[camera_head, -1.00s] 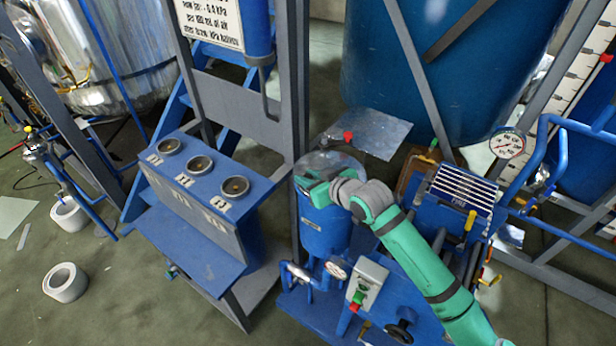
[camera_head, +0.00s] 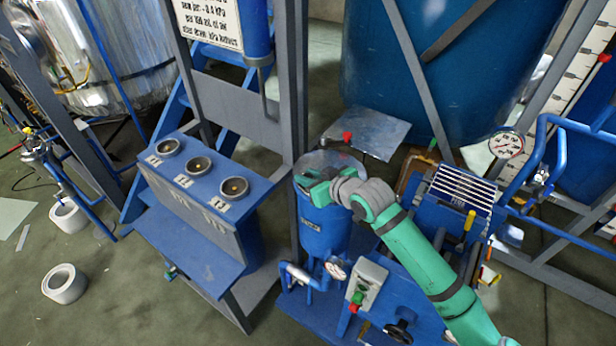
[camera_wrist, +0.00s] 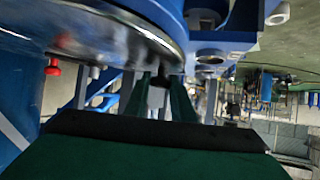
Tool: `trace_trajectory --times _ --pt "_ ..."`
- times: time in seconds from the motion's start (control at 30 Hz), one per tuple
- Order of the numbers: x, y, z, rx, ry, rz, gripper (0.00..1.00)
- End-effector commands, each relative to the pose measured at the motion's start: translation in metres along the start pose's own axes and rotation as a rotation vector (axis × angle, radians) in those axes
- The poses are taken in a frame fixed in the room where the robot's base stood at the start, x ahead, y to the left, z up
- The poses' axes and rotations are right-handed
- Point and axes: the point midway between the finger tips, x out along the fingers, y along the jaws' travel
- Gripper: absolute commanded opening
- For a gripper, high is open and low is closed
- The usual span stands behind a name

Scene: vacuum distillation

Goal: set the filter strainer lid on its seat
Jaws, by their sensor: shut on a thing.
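The filter strainer is a blue upright cylinder (camera_head: 322,232) right of centre in the head view. The round grey lid (camera_head: 335,160) shows at its top, partly behind my gripper (camera_head: 312,190). In the wrist view the lid's pale metal underside or rim (camera_wrist: 120,32) fills the upper left. My gripper's dark green fingers (camera_wrist: 160,95) are closed on a small grey part below that rim. The contact between lid and seat is hidden, so I cannot tell whether they touch.
A blue console with several round gauges (camera_head: 185,181) stands to the left. A grey control box (camera_head: 369,283) and a small gauge (camera_head: 337,268) are in front of the strainer. A metal plate (camera_head: 368,131) and a large blue tank (camera_head: 440,70) are behind.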

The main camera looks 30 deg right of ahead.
Motion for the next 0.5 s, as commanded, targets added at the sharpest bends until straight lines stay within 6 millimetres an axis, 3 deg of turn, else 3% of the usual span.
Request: trace_trajectory --times 0.5 --pt "0.0021 0.0005 0.0032 -0.002 0.003 0.001 0.00"
